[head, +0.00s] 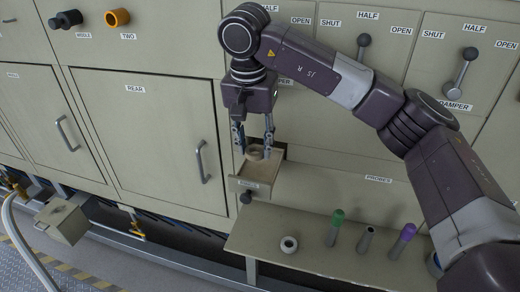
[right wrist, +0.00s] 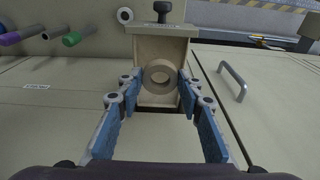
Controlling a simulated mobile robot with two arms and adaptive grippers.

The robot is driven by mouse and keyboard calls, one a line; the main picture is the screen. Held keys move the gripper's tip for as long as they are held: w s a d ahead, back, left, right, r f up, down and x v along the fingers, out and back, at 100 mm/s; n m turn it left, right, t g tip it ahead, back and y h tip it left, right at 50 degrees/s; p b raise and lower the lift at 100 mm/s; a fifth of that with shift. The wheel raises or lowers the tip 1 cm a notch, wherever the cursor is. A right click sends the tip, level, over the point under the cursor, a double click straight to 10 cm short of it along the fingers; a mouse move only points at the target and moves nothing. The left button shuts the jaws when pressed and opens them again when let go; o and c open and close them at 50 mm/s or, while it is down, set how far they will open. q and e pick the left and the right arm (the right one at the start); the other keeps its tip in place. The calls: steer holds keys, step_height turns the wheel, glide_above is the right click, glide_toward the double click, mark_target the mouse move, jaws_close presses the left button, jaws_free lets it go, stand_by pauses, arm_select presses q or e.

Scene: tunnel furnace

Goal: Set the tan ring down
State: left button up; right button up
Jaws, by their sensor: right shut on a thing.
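The tan ring (head: 255,153) is between the fingertips of my right gripper (head: 254,147). In the right wrist view the ring (right wrist: 148,78) sits upright to the camera between the blue finger pads (right wrist: 160,82), which are shut on it. The ring is over or inside a small open drawer (head: 263,183) that sticks out from the cabinet front. The drawer also shows behind the ring in the right wrist view (right wrist: 160,45). I cannot tell whether the ring touches the drawer's floor. My left gripper is not in view.
A closed door marked REAR (head: 140,140) is on the left. Damper levers (head: 461,75) are above right.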

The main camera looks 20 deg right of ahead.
mark_target(261, 167)
steer(key=w+d+f+p, duration=0.2)
steer(key=w, duration=0.1)
steer(key=shift+d, duration=0.15)
steer(key=shift+w+f, duration=0.1)
steer(key=shift+f, duration=0.6)
step_height(261, 167, down, 2)
steer(key=shift+f+p, duration=0.15)
steer(key=shift+p, duration=0.85)
steer(key=shift+f+p, duration=0.3)
steer(key=shift+p, duration=0.1)
steer(key=shift+w+d+f, duration=0.1)
steer(key=shift+f, duration=0.3)
